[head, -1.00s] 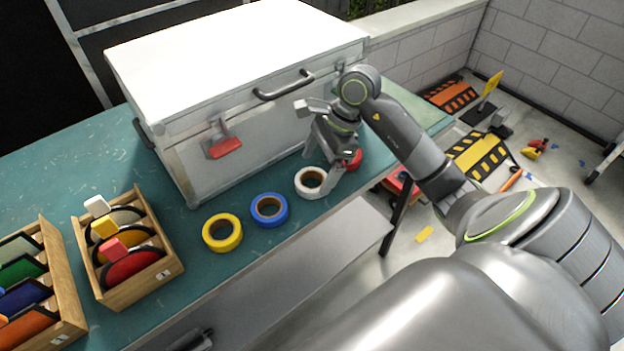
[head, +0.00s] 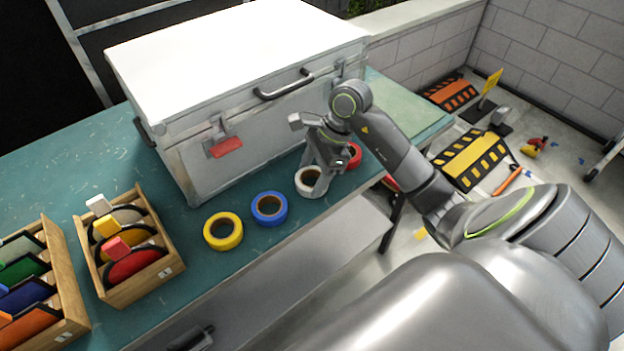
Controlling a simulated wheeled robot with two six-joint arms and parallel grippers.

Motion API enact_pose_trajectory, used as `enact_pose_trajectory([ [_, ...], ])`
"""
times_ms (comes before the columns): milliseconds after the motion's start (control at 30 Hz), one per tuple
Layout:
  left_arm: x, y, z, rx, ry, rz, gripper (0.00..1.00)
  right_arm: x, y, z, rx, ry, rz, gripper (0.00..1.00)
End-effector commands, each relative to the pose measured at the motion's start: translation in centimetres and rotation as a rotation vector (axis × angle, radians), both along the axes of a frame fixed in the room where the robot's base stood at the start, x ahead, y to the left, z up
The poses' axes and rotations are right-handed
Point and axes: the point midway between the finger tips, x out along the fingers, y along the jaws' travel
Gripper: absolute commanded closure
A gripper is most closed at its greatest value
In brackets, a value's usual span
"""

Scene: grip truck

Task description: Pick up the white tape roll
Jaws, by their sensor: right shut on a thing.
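The fingers hide part of the roll. It appears to rest on the table still, though I cannot tell whether it is slightly lifted. My left gripper is not in view.
A blue roll (head: 269,209) and a yellow roll (head: 223,231) lie to the left; a red roll (head: 353,156) is close behind the gripper. A large silver case (head: 180,165) stands behind. Wooden racks (head: 172,268) stand at the left.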

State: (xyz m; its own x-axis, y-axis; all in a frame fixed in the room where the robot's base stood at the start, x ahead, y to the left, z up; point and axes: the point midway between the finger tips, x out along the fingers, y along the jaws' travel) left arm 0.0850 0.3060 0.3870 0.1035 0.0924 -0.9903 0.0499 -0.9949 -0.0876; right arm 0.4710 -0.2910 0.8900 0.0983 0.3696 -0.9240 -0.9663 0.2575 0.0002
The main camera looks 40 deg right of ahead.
Motion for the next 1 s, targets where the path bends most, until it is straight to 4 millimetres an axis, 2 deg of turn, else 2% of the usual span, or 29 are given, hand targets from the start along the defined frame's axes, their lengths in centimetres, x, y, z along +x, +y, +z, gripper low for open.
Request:
enact_pose_trajectory([
  [200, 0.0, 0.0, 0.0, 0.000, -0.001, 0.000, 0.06, 0.0, 0.0, 0.3, -0.001, -0.002, 0.000, 0.60],
  [367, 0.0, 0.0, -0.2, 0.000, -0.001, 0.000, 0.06, 0.1, 0.0, 1.4, -0.001, -0.004, 0.000, 0.60],
  [467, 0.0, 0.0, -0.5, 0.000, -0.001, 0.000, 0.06, 0.1, -0.1, 2.9, -0.004, -0.007, 0.002, 0.60],
  [567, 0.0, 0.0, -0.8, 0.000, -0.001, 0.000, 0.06, 0.1, -0.1, 5.3, -0.005, -0.009, 0.002, 0.60],
  [667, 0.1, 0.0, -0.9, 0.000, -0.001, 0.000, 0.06, 0.1, -0.1, 8.6, -0.006, -0.010, 0.002, 0.60],
  [700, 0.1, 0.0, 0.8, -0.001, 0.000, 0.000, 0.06, 0.1, -0.1, 10.8, -0.003, -0.007, 0.001, 0.60],
  [733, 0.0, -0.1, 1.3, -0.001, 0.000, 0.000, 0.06, 0.1, -0.1, 11.8, -0.003, -0.006, 0.000, 0.60],
  [1000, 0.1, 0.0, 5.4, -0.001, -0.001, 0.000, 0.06, 0.0, 0.0, 15.4, 0.000, 0.000, -0.001, 0.60],
])
